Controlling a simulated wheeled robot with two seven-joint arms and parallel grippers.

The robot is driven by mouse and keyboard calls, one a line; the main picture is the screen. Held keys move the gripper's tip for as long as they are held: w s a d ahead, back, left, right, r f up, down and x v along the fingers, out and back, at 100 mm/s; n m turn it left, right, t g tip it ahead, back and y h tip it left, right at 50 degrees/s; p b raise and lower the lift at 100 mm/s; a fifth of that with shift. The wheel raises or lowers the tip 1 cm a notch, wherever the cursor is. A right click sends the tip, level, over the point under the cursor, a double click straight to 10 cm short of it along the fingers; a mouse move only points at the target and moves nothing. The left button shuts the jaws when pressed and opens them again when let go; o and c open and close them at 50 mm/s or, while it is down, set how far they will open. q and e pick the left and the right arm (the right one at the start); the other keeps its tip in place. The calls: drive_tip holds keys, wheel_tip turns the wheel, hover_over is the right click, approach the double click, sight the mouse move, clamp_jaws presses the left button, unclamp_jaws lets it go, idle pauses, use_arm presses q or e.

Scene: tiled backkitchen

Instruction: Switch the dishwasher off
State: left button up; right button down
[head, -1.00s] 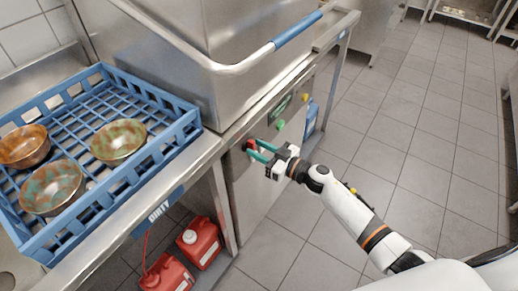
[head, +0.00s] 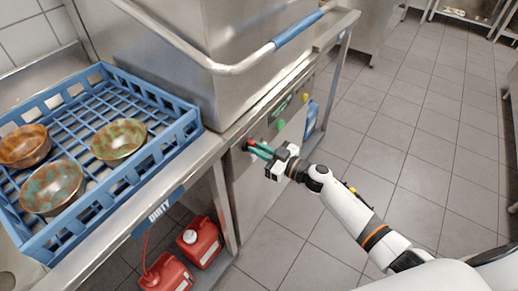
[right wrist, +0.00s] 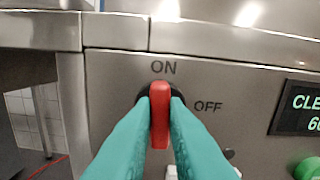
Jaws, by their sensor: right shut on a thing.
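The dishwasher (head: 190,65) is a steel hood machine with a control panel on its front. Its red switch knob (right wrist: 159,112) stands upright, pointing at the ON mark (right wrist: 163,67). The OFF mark (right wrist: 208,106) is to the right of the knob. My right gripper (head: 253,148) reaches the panel from the right, its two teal fingers shut on the knob, one on each side. In the head view the fingers mostly hide the knob. My left gripper is not in view.
A lit green-text display (right wrist: 297,108) and a green button (right wrist: 307,168) sit right of the knob. A blue rack (head: 185,130) with several bowls stands on the left counter. Red canisters (head: 200,240) stand below. The tiled floor (head: 420,130) to the right is clear.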

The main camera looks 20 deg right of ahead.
drive_tip(key=shift+s+a+f+n+b, duration=0.1)
drive_tip(key=shift+n+b, duration=0.65)
drive_tip(key=shift+n, duration=2.05)
drive_tip(key=shift+s+a+f+n+b, duration=0.1)
drive_tip(key=shift+n+b, duration=0.6)
drive_tip(key=shift+n, duration=2.1)
drive_tip(key=shift+f+n+b, duration=0.1)
drive_tip(key=shift+n+b, duration=0.65)
drive_tip(key=shift+n, duration=2.05)
drive_tip(key=c, duration=1.4)
unclamp_jaws()
drive_tip(key=shift+c, duration=0.2)
drive_tip(key=shift+d, duration=0.1)
drive_tip(key=b+v, duration=0.1)
drive_tip(key=v, duration=1.1)
drive_tip(key=shift+b, duration=0.3)
